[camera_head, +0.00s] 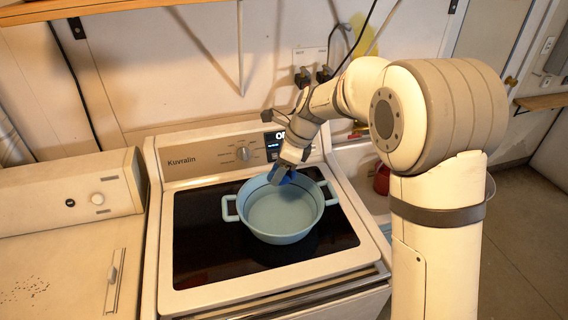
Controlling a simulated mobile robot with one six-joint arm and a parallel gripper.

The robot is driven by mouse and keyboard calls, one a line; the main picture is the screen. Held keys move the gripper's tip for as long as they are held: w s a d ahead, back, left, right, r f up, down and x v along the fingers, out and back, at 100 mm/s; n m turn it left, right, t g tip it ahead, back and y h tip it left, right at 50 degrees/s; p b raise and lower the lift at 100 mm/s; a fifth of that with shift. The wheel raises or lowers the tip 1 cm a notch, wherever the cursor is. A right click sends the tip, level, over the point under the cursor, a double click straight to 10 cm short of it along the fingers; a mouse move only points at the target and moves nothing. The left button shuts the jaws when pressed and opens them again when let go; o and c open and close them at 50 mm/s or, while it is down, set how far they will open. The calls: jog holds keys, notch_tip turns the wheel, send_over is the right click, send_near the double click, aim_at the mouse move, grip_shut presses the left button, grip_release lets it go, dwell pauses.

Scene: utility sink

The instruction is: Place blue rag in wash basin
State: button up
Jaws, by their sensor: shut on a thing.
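The wash basin (276,211) is a light blue round tub with two side handles. It stands on the dark glass top of the white machine. My gripper (283,173) is over the basin's back right rim, pointing down. It is shut on the blue rag (281,177), a small dark blue bit of which shows below the fingers. Most of the rag is hidden by the gripper. I cannot tell whether the rag touches the basin.
The white machine (166,163) has a rear control panel with a knob. Another white appliance (72,200) stands at left. A white sink (352,160) with a red item (381,179) is partly hidden behind my arm. The glass left of the basin is clear.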

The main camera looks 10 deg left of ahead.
notch_tip(320, 180, down, 11)
jog(key=b, duration=0.8)
jog(key=shift+d+r+b, duration=0.1)
jog(key=shift+r+b, duration=0.05)
jog(key=shift+b, duration=0.15)
jog(key=o, duration=1.1)
jog(key=shift+c, duration=0.2)
jog(key=shift+r, duration=0.15)
notch_tip(320, 180, up, 7)
jog(key=p, duration=0.6)
